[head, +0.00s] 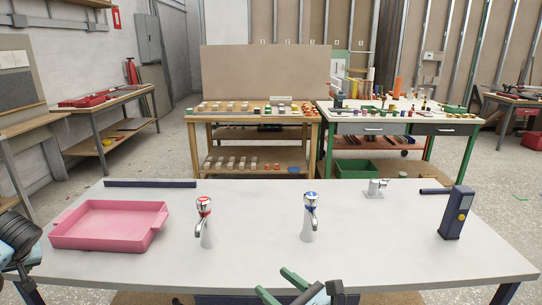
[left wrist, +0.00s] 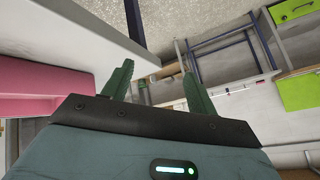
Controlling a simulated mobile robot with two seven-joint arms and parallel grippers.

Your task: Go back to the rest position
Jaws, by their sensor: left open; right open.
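My right gripper (head: 281,287) shows at the bottom middle of the head view, by the table's front edge, its green fingers apart and nothing between them. My left arm shows at the left edge of the head view, beside the table; its fingertips are not clear there. In the left wrist view my left gripper (left wrist: 158,85) is open, with nothing visible between its green fingers. The light table (head: 265,255) lies in front of me. The pink tray (head: 110,203) stands on its left side, and a pink surface, likely the tray, shows at the left wrist view's left edge.
On the table stand a red-marked tap (head: 205,225), a blue-marked tap (head: 309,218), a small chrome fitting (head: 376,189) and an upright dark blue device (head: 456,213). A dark bar (head: 150,184) lies at the back left. Workbenches stand beyond. The table's front middle is clear.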

